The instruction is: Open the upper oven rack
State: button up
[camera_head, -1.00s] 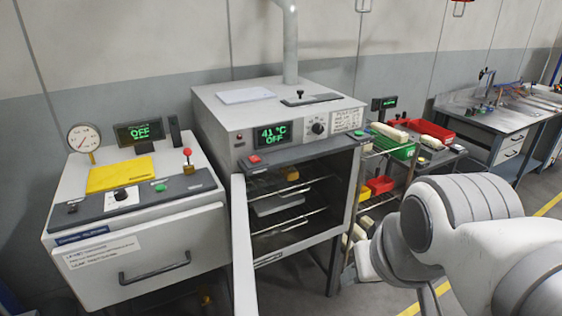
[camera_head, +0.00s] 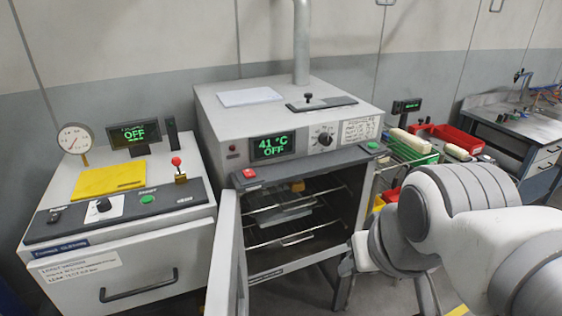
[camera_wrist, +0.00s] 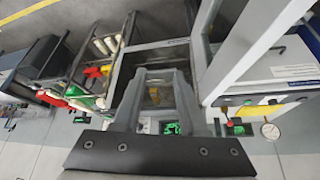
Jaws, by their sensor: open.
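The grey oven (camera_head: 225,118) stands in the middle of the head view, its display reading 41 °C and OFF. Its door (camera_head: 226,255) is swung open on the left side. Inside, the upper rack (camera_head: 330,192) is a thin wire shelf with a flat tray near it; a lower rack (camera_head: 300,238) sits beneath. Neither rack visibly sticks out. My gripper (camera_wrist: 156,82) is open and empty in the wrist view, its fingers pointing toward the open oven front (camera_wrist: 150,52). In the head view my arm hides most of it. I cannot tell its exact distance from the rack.
A second machine (camera_head: 130,240) with a drawer handle and yellow sheet stands left of the oven. A shelf cart with a green bin (camera_head: 415,152) and red bins stands at the right, behind my arm. A workbench (camera_head: 510,130) is farther right. The open door bounds the oven's left side.

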jog(key=w+d+f+n+t+h+b, duration=0.1)
jog(key=w+d+f+n+b, duration=0.15)
jog(key=w+b, duration=0.35)
jog(key=w+d+f+n+t+h+b, duration=0.1)
jog(key=w+d+f+n+t+b, duration=0.2)
jog(key=w, duration=0.5)
jog(key=n+t+y+b, duration=0.5)
jog(key=n+y+b, duration=0.2)
jog(key=n+b, duration=1.2)
send_near(301, 206)
jog(key=w+a+f+m+b, duration=0.1)
jog(key=w, duration=0.2)
jog(key=w+a+m+b, duration=0.1)
jog(key=w+b, duration=0.1)
jog(key=w, duration=0.1)
jog(key=w+a+f+m+b, duration=0.1)
jog(key=w, duration=0.2)
jog(key=shift+w+f+b, duration=0.3)
jog(key=shift+w+b, duration=0.05)
grip_shut()
